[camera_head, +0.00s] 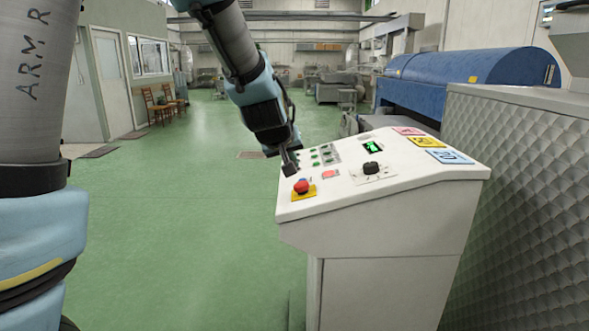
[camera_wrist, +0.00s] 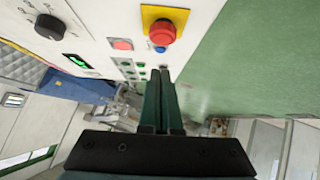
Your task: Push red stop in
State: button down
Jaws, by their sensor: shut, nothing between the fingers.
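The red stop (camera_head: 301,186) is a round mushroom button on a yellow plate (camera_head: 310,193), at the near left corner of the white sloped control console (camera_head: 382,241). In the wrist view the red stop (camera_wrist: 162,32) is at the top middle, with a small blue piece beside it. My gripper (camera_head: 289,168) is shut and empty, just above and behind the red stop in the head view. In the wrist view my closed fingers (camera_wrist: 163,75) point toward the panel, below the red stop and apart from it.
The console also bears a flat red button (camera_head: 330,174), green buttons (camera_head: 322,156), a black knob (camera_head: 371,167), a lit green display (camera_head: 372,147) and coloured number cards (camera_head: 426,142). A textured metal machine (camera_head: 530,170) stands to the right. Green floor on the left is clear.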

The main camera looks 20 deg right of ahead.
jog(key=p+v, duration=0.4)
jog(key=v, duration=0.4)
jog(key=shift+w+r, duration=0.1)
jog(key=w+a+f+n+g+y, duration=0.1)
jog(key=a+f+y, duration=0.15)
jog(key=a, duration=0.45)
jog(key=a+f+g+y, duration=0.1)
jog(key=a+f, duration=0.3)
jog(key=a, duration=0.4)
jog(key=s+a+f+g+y, duration=0.1)
jog(key=s+a+f, duration=0.2)
jog(key=a, duration=0.5)
jog(key=s+a+f+n+g+y, duration=0.1)
jog(key=s+a+f+g, duration=0.1)
jog(key=a, duration=0.7)
jog(key=shift+s+f+g, duration=0.3)
jog(key=shift+s+f, duration=0.2)
jog(key=shift+s, duration=0.5)
jog(key=shift+y, duration=0.25)
